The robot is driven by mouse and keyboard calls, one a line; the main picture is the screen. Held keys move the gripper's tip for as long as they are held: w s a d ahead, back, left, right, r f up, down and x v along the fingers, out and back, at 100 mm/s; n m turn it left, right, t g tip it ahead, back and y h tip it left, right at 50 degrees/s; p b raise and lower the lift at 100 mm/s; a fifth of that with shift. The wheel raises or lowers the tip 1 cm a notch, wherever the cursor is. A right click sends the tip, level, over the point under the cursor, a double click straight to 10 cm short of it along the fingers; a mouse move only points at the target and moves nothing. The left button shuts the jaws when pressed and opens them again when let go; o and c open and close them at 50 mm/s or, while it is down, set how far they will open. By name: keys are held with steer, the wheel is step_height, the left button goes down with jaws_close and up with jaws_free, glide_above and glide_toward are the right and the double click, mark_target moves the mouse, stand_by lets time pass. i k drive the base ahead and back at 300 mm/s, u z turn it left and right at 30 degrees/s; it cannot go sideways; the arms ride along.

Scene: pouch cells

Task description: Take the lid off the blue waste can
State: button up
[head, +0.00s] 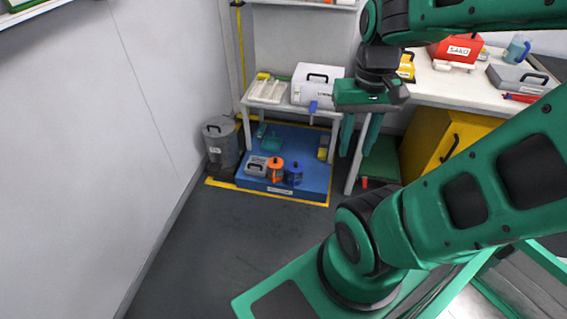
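A small blue can (294,173) stands upright on the blue platform on the floor, right of an orange can (275,169). Its top looks dark and too small to tell the lid clearly from the body. My gripper (359,142) hangs up and to the right of the blue can in the picture, in front of the table area. Its two green fingers point down and are apart, with nothing between them. It is not touching the can.
A grey case (257,166) lies left of the cans. A grey bin (221,147) stands by the wall. A white table (271,107) with a white box (316,84) stands over the platform's back. A yellow cabinet (437,138) is right. The floor in front is clear.

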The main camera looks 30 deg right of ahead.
mark_target(295, 167)
steer(key=z, duration=0.4)
steer(key=i, duration=0.9)
steer(key=z, duration=0.55)
